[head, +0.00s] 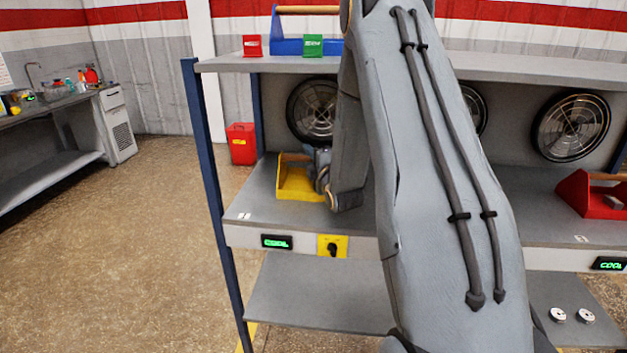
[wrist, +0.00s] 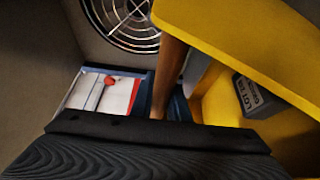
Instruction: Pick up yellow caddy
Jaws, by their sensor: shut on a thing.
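The yellow caddy (head: 294,186) is at the left of the middle shelf in the head view, left of my forearm, which hides its right side. In the wrist view the caddy (wrist: 245,45) fills the upper right, with its wooden handle (wrist: 168,78) running down to my gripper's dark jaw (wrist: 158,128). A grey block labelled LOT (wrist: 258,97) is inside the caddy. My gripper (head: 321,165) is shut on the caddy's handle, and its fingertips are mostly hidden in the head view. I cannot tell whether the caddy touches the shelf.
The middle shelf (head: 262,213) has round fans behind it and a blue post (head: 215,180) at its left. A blue caddy (head: 290,46) stands on the upper shelf (head: 225,63). A red caddy (head: 592,197) is at the right. The floor at left is clear.

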